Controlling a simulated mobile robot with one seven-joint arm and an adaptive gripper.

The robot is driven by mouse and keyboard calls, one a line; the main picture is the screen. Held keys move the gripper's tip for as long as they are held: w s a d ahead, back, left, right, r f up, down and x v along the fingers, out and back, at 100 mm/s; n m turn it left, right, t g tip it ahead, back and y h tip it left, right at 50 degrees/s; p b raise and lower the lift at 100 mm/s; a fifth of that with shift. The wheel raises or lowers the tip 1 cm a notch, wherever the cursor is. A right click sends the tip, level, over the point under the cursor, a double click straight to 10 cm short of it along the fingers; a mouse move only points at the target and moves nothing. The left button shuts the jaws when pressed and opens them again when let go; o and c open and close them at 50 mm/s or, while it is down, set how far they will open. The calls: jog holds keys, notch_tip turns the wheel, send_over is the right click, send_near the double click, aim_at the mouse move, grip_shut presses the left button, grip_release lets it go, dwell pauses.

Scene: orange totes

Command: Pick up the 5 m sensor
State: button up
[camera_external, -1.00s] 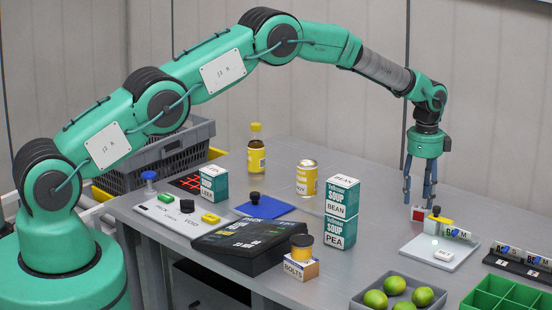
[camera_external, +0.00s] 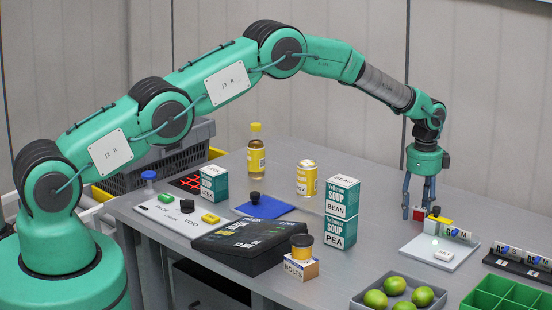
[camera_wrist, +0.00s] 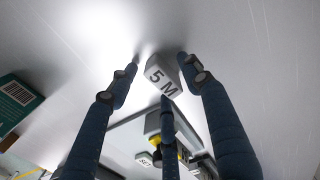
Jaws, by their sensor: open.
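The 5 m sensor (camera_wrist: 162,74) is a small pale block marked "5 M" in the wrist view. It sits between the spread tips of my gripper (camera_wrist: 160,78), which is open with three dark blue fingers.
A black rack (camera_external: 518,264) with cylinders is to the right. Stacked soup boxes (camera_external: 341,212) stand left; limes and a green tray are nearer the camera.

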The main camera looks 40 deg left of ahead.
jog(key=shift+f, duration=0.4)
grip_shut()
